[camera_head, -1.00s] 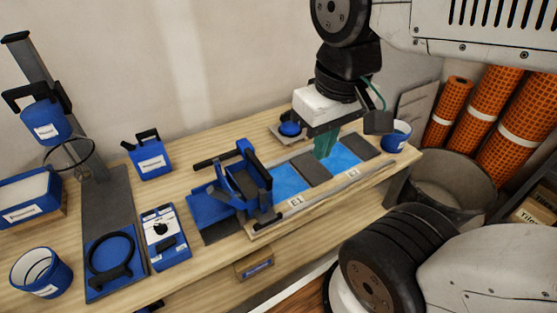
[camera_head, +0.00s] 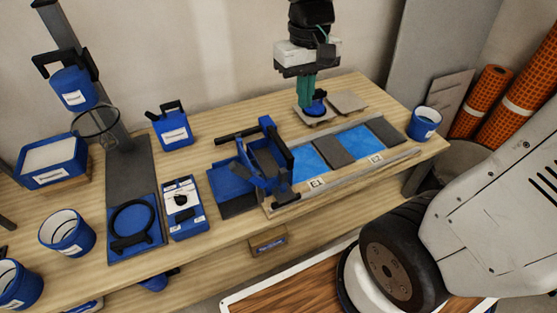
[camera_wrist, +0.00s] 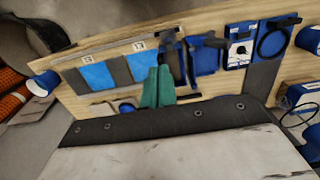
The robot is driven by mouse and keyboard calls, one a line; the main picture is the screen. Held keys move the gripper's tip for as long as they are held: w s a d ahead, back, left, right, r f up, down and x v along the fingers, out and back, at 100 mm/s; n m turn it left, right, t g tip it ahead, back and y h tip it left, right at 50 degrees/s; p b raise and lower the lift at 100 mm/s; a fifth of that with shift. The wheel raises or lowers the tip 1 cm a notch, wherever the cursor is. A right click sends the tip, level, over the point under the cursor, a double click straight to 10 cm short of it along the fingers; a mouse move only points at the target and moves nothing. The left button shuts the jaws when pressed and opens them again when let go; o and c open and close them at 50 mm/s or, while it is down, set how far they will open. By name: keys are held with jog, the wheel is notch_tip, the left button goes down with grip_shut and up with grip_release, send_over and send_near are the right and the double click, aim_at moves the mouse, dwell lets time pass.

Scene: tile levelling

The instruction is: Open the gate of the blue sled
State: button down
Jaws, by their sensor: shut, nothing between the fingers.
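The blue sled (camera_head: 264,160) stands at the left end of the tile track on the wooden table. It is a blue frame with dark bars and upright arms; I cannot tell which part is its gate or how it stands. The sled also shows in the wrist view (camera_wrist: 174,62), right of my fingers. My gripper (camera_head: 306,104) has teal fingers pointing down, shut and empty. It is behind and right of the sled, in line with a round blue tool on a grey tile; I cannot tell if they touch. In the wrist view my fingertips (camera_wrist: 158,68) are together.
Right of the sled run blue beds (camera_head: 358,141) with grey tiles, labelled E1 and E2. Loose tiles (camera_head: 348,102) lie behind. A blue bucket (camera_head: 425,123) stands at the right end. A blue can (camera_head: 172,128), control box (camera_head: 184,207) and stand with tub are left.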

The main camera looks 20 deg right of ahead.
jog(key=w+a+f+g, duration=0.2)
jog(key=w+f, duration=1.2)
jog(key=f, duration=0.3)
jog(key=shift+w+f, duration=0.2)
send_near(283, 181)
jog(key=w+f, duration=0.3)
jog(key=f, duration=0.3)
jog(key=shift+s+d+r, duration=0.2)
jog(key=shift+s+d, duration=0.1)
jog(key=shift+s, duration=0.15)
